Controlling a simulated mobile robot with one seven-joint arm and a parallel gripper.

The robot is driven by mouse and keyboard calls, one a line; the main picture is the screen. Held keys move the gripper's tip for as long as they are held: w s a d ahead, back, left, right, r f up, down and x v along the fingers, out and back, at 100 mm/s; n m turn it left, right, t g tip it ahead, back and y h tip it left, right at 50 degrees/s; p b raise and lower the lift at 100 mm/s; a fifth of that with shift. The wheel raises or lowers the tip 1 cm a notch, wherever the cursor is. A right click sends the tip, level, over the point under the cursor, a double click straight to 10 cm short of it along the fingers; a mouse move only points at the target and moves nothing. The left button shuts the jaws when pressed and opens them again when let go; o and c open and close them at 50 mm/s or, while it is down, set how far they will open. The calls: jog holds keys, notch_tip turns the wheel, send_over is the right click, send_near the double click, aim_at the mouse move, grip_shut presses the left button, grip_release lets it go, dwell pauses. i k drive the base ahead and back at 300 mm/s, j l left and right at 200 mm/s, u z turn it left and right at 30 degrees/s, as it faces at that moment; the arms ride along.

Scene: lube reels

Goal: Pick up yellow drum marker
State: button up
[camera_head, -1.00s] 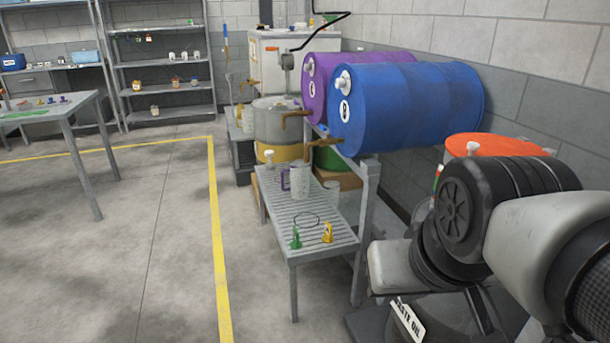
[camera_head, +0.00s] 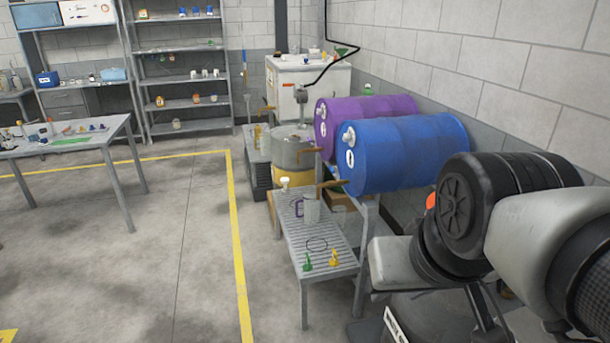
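The yellow drum marker (camera_head: 334,258) stands on the near end of a slatted grey metal bench (camera_head: 322,272). A similar green marker (camera_head: 307,262) stands just left of it. A thin dark ring (camera_head: 317,244) lies behind them on the bench. My arm fills the lower right of the view, right of the bench and apart from it. My gripper's fingers cannot be made out, so whether it is open or shut does not show.
A blue drum (camera_head: 405,152) and a purple drum (camera_head: 375,112) lie on a rack over the bench's right side. A clear jug (camera_head: 311,210) stands on the bench. A table (camera_head: 60,148) is at left. The floor left of the yellow line (camera_head: 240,250) is mostly clear.

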aim_at(334, 262)
jog(key=i+j+u, duration=0.3)
jog(key=i, duration=0.3)
jog(key=i+u, duration=0.3)
jog(key=i, duration=0.3)
jog(key=i+j+z, duration=0.15)
jog(key=i+z, duration=0.35)
jog(key=i+j+z, duration=0.3)
jog(key=z, duration=0.15)
jog(key=i+j+z, duration=0.5)
